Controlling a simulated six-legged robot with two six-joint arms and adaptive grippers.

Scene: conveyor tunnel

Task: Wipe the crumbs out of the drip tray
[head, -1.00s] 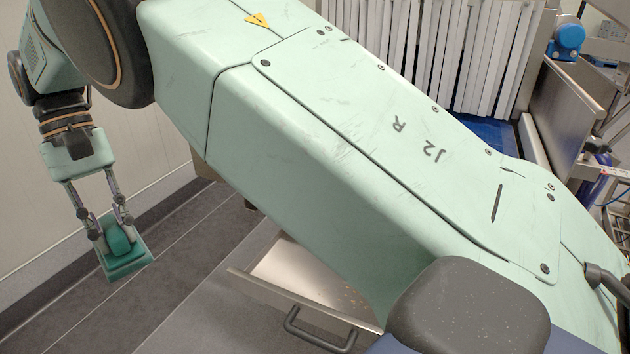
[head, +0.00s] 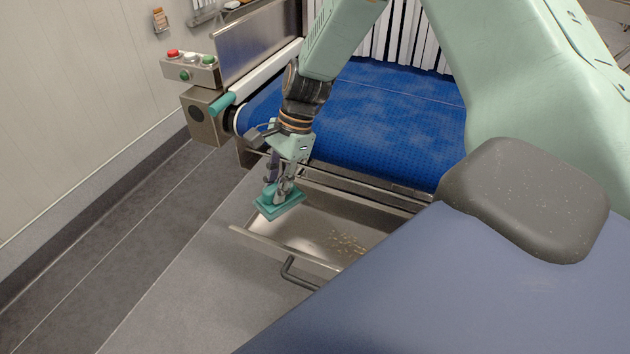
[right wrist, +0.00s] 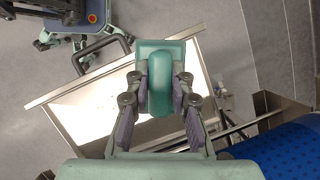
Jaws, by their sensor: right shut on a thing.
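The drip tray (head: 293,236) is a shallow steel drawer with a dark bar handle, pulled out below the conveyor. Tan crumbs (head: 347,242) lie scattered on its floor toward the right. My right gripper (head: 278,188) is shut on the handle of a green scrubbing pad (head: 283,206). The pad hangs flat over the left part of the tray; whether it touches the floor I cannot tell. In the right wrist view the fingers (right wrist: 160,92) clamp the pad's rounded grip (right wrist: 160,85), with the tray (right wrist: 85,115) behind it. My left gripper is not seen.
A blue conveyor belt (head: 385,115) stands right behind the tray, below white strip curtains (head: 400,35). A control box (head: 190,70) with buttons is at its left end. The floor (head: 110,220) to the left is clear.

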